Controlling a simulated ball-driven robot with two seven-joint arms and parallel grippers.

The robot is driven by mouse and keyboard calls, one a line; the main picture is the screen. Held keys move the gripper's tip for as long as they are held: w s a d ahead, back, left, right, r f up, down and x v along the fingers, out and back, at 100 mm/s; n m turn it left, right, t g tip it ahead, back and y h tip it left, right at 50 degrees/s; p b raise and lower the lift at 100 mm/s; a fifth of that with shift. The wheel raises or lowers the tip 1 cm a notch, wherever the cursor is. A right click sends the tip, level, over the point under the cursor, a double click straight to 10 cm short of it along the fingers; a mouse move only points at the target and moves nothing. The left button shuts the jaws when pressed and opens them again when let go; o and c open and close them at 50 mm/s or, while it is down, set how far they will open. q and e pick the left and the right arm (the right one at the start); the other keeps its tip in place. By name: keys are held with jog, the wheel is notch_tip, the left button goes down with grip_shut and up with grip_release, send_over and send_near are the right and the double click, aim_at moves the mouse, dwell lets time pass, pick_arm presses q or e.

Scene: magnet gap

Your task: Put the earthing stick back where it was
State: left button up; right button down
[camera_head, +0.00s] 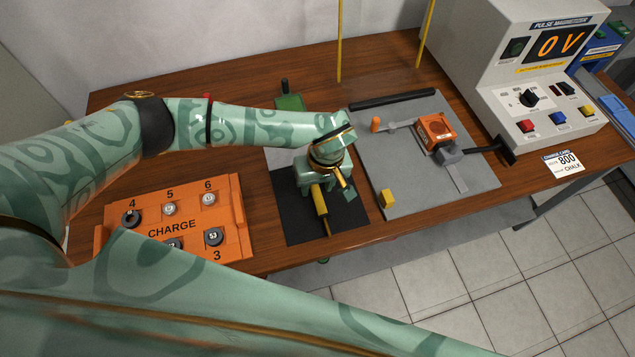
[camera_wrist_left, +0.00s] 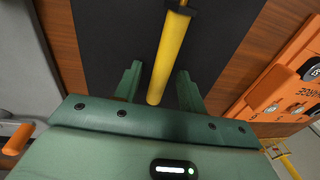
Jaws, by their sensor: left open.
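The earthing stick (camera_head: 321,205) is a yellow rod. In the head view it lies over a black mat, its lower end towards the table's front edge. My left gripper (camera_head: 334,192) is over the mat and hides the stick's upper part. In the left wrist view the yellow stick (camera_wrist_left: 167,60) runs between the two spread green fingers (camera_wrist_left: 158,88), with gaps on both sides. The left gripper is open and not closed on the stick. The black mat (camera_head: 296,222) lies beneath. My right gripper does not show.
An orange charge tray (camera_head: 236,243) with numbered sockets stands left of the mat. A grey plate (camera_head: 385,160) with an orange block (camera_head: 436,131) and a hammer-like tool lies to the right. The pulse magnetizer (camera_head: 500,60), reading 0 V, stands behind at right. Two yellow uprights rise at the back.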

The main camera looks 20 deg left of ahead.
pick_arm(q)
notch_tip(320, 180, up, 12)
jog(key=d+p, duration=0.1)
jog(key=p, duration=0.1)
jog(key=shift+d, duration=0.25)
jog(key=shift+w, duration=0.15)
dwell(1.0)
